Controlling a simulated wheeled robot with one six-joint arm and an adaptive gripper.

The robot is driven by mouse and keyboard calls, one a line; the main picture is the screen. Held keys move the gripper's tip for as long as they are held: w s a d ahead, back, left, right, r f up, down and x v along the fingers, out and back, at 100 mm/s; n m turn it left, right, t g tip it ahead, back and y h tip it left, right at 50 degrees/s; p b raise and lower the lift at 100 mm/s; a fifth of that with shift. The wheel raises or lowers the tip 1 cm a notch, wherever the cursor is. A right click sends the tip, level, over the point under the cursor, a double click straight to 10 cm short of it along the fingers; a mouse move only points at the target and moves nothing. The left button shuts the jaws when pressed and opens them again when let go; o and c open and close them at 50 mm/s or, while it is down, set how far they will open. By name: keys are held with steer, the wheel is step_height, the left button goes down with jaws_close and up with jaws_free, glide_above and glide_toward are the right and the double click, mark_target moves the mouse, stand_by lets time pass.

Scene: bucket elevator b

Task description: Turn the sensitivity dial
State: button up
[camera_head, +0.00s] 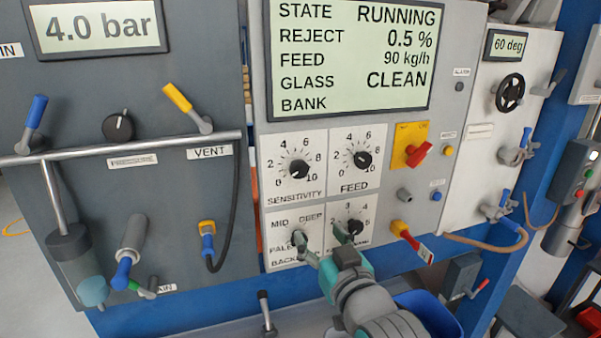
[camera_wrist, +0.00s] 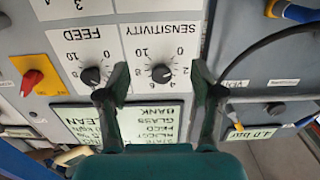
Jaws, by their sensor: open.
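The sensitivity dial (camera_head: 298,169) is a black round knob on a white plate marked 0 to 10, at the upper left of a block of knobs under the large display. My gripper (camera_head: 320,240) is open and empty. In the head view it appears below the dial, over the lower row of knobs. The wrist view is upside down. There the sensitivity dial (camera_wrist: 161,73) appears between the two spread fingers of my gripper (camera_wrist: 160,70). I cannot tell how far off the panel the fingertips are. The dial's exact pointer reading is too small to tell.
The feed dial (camera_head: 363,160) is close on the right. A red switch on a yellow plate (camera_head: 411,147) is further right. Lower knobs (camera_head: 355,227) are partly behind my gripper. Left are a vent lever (camera_head: 188,107) and a black hose (camera_head: 236,200). A blue bin (camera_head: 432,308) is below.

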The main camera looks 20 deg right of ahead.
glide_toward(300, 169)
steer(key=s, duration=0.1)
steer(key=w, duration=1)
steer(key=shift+w+f, duration=0.15)
steer(key=shift+w, duration=0.25)
steer(key=c, duration=1.1)
